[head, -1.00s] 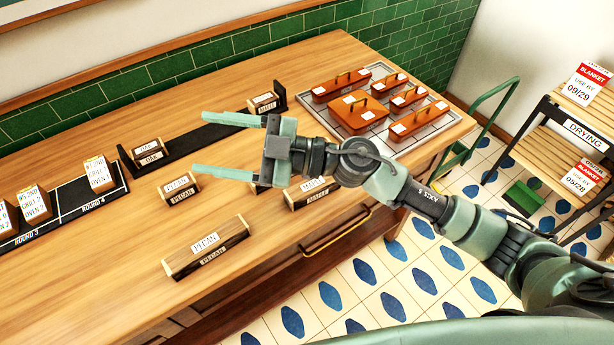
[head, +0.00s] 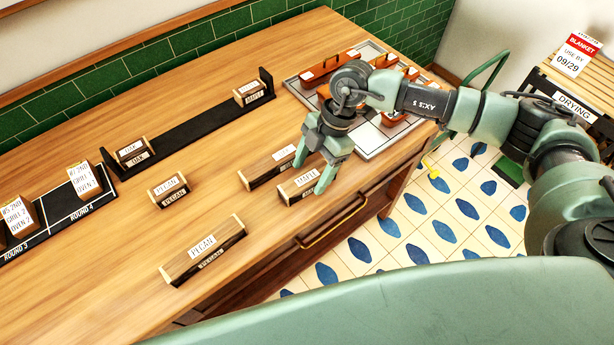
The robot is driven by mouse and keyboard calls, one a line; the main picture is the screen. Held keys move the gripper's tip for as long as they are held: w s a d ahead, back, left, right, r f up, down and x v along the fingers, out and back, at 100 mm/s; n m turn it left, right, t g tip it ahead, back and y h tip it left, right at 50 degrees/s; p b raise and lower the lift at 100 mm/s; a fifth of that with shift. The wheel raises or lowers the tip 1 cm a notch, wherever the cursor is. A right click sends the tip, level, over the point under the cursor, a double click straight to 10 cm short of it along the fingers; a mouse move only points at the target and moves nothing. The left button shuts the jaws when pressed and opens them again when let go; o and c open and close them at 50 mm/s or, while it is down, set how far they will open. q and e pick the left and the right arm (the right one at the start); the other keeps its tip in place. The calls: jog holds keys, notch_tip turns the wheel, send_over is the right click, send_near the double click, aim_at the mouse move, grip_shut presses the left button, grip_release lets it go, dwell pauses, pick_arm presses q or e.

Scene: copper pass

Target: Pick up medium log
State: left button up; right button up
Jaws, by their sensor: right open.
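Several wooden logs with white labels lie on the wooden counter. A long pecan log (head: 204,250) is at the front, and a short pecan log (head: 168,191) is behind it. A mid-length log (head: 268,169) lies farther right, its label partly hidden by my gripper. A maple log (head: 297,187) is just in front of it, its right end covered by a finger. My right gripper (head: 313,172) points down with its fingers apart, at these two right-hand logs. I cannot tell whether it touches either. My left gripper is not in view.
A black rack (head: 190,124) at the back holds an oak log (head: 133,151) and a maple log (head: 250,93). A tray (head: 372,151) of orange-brown lidded boxes sits right, behind my arm. A round-marked strip (head: 62,213) with labelled blocks is left. A brass handle (head: 335,222) runs along the counter front.

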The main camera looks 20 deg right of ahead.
jog(key=shift+x, duration=1.35)
jog(key=c, duration=1.3)
grip_shut()
jog(key=shift+r, duration=0.15)
